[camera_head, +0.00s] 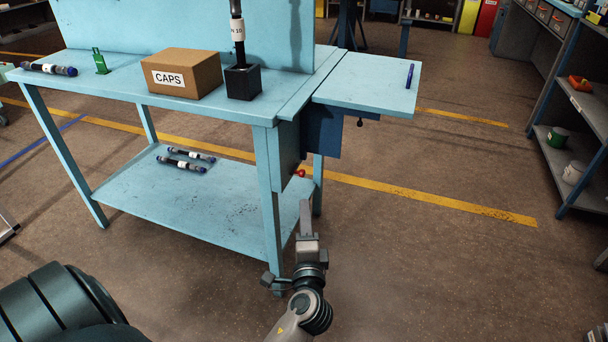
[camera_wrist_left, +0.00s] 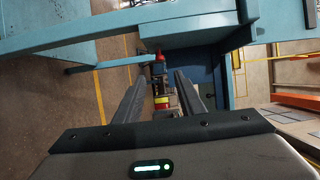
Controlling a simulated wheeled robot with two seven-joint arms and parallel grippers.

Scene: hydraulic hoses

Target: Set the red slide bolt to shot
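The red slide bolt (camera_head: 299,173) shows as a small red knob at the side of the blue panel under the bench's right end. In the left wrist view its red knob (camera_wrist_left: 160,57) shows just beyond the fingertips, with dark, grey, red and yellow parts below it. My left gripper (camera_head: 306,212) is below the knob in the head view, pointing up toward it and apart from it. In the left wrist view the left gripper (camera_wrist_left: 162,80) is open, its two fingers spread either side of the line to the bolt, nothing held. My right gripper is not in view.
The light blue workbench (camera_head: 140,92) carries a CAPS box (camera_head: 195,80), a black holder (camera_head: 243,85) with an upright hose, and a green item (camera_head: 100,63). Hoses (camera_head: 182,165) lie on the lower shelf. A bench leg (camera_head: 268,200) stands left of my left gripper; floor at right is clear.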

